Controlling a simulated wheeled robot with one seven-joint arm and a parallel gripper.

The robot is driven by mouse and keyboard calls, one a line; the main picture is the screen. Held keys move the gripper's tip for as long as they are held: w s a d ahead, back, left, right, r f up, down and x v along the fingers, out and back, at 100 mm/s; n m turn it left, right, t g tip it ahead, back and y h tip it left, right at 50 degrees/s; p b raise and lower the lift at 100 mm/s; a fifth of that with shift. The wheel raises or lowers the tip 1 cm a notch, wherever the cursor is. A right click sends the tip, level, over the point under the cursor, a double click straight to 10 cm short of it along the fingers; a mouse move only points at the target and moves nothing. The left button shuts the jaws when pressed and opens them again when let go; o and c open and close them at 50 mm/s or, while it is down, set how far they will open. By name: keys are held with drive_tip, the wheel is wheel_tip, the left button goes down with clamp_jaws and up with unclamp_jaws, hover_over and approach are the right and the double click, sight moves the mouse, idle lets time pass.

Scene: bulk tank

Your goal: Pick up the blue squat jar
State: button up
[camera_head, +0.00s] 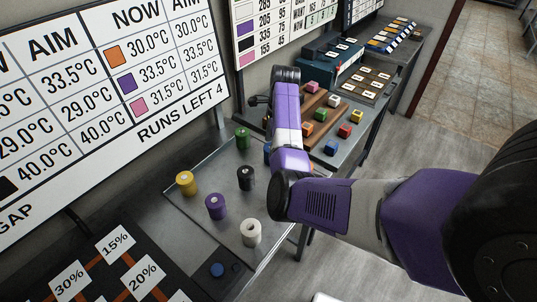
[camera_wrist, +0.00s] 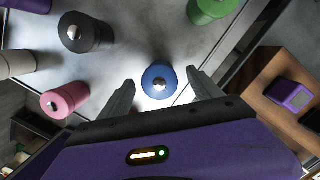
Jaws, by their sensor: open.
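The blue squat jar (camera_wrist: 158,80) is in the wrist view, standing on the metal tray and seen from above with a pale knob on top. In the head view only a sliver of blue (camera_head: 267,149) shows at the left edge of my arm; the rest is hidden. My gripper (camera_wrist: 161,88) is open in the wrist view, with one finger on each side of the blue jar. The jar appears between the fingers; I cannot tell whether they touch it. In the head view the gripper is hidden behind my arm.
Near the blue jar stand a green jar (camera_wrist: 208,8), a black jar (camera_wrist: 84,34) and a pink jar (camera_wrist: 64,100). Yellow (camera_head: 186,183), purple (camera_head: 216,207) and white (camera_head: 251,232) jars stand farther left on the tray. A wooden board (camera_wrist: 276,84) with coloured blocks lies beyond the tray's right edge.

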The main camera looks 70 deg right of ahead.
drive_tip(key=shift+w+a+f+p, duration=0.15)
drive_tip(key=shift+f+p, duration=0.3)
drive_tip(key=shift+f, duration=2.25)
drive_tip(key=c, duration=1.6)
